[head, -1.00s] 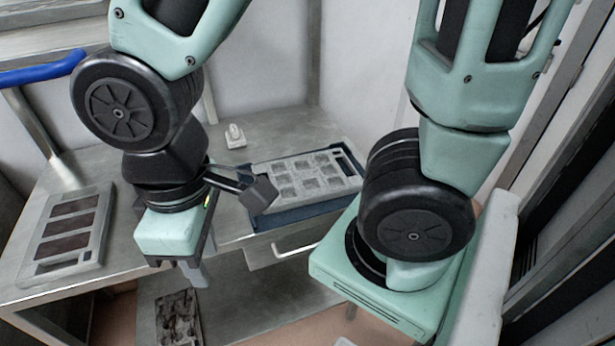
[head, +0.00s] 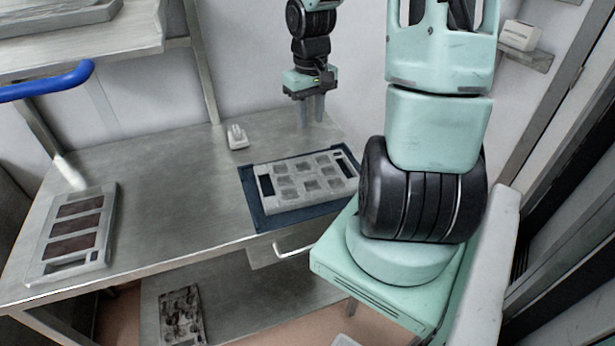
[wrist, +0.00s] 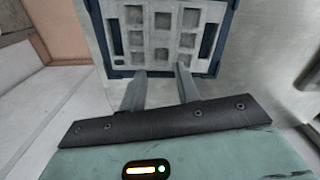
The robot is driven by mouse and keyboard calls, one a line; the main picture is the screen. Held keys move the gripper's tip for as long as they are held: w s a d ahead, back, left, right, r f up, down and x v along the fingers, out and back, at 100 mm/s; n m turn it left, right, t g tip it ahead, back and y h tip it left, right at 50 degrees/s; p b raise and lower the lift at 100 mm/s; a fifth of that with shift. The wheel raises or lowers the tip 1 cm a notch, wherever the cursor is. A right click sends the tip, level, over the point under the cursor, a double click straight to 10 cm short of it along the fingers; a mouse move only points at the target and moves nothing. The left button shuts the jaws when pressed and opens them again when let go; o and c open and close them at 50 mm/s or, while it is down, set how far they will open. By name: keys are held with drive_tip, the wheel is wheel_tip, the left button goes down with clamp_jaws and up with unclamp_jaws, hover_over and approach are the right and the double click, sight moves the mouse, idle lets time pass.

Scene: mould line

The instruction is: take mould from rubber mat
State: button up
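The mould (head: 284,183) is a light grey block with several square cavities and a slot at each end. It lies flat on the dark blue rubber mat (head: 258,217) at the right of the metal table. My gripper (head: 312,112) is above and behind the mould in the head view, fingers pointing down, apart from it. In the wrist view, the fingers (wrist: 160,80) are spread with nothing between them, and the mould (wrist: 160,58) and mat (wrist: 230,22) show beyond the fingertips.
A grey frame with dark red panels (head: 107,220) lies at the table's left. A small white block (head: 237,137) stands at the back. A dark, worn plate (head: 181,315) lies on the lower shelf. The table's middle (head: 170,190) is clear.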

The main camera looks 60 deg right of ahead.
sight(352, 166)
drive_tip(key=s+d+f+m, duration=0.1)
drive_tip(key=s+d+m, duration=0.2)
drive_tip(key=s+d, duration=0.6)
drive_tip(key=f, duration=0.5)
drive_tip(key=w+d+f, duration=0.1)
drive_tip(key=f, duration=0.5)
drive_tip(key=d+f, duration=0.1)
drive_tip(key=f, duration=0.5)
drive_tip(key=shift+w+f, duration=0.15)
drive_tip(key=shift+w, duration=0.25)
drive_tip(key=shift+c, duration=0.3)
clamp_jaws()
